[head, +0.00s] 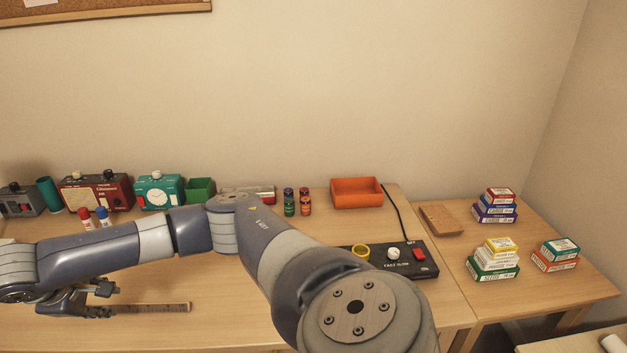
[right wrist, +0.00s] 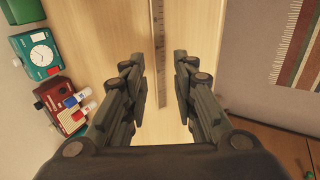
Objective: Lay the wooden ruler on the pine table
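The wooden ruler (head: 150,308) lies flat on the long light-wood desk (head: 225,330), near its left front. My right gripper (head: 103,300) is at the ruler's left part and hides that end. In the right wrist view the ruler (right wrist: 158,40) runs lengthwise into the gap between the two fingers of my right gripper (right wrist: 161,85). The fingers are open, apart on either side of it, with no contact visible. A second light-wood table (head: 545,290) adjoins the desk on the right; which one is the pine table I cannot tell. My left gripper is out of view.
The right table holds a cork block (head: 441,218) and stacks of small boxes (head: 493,262), with bare wood between. A black switch box (head: 405,262) and an orange tray (head: 357,193) stand on the desk.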

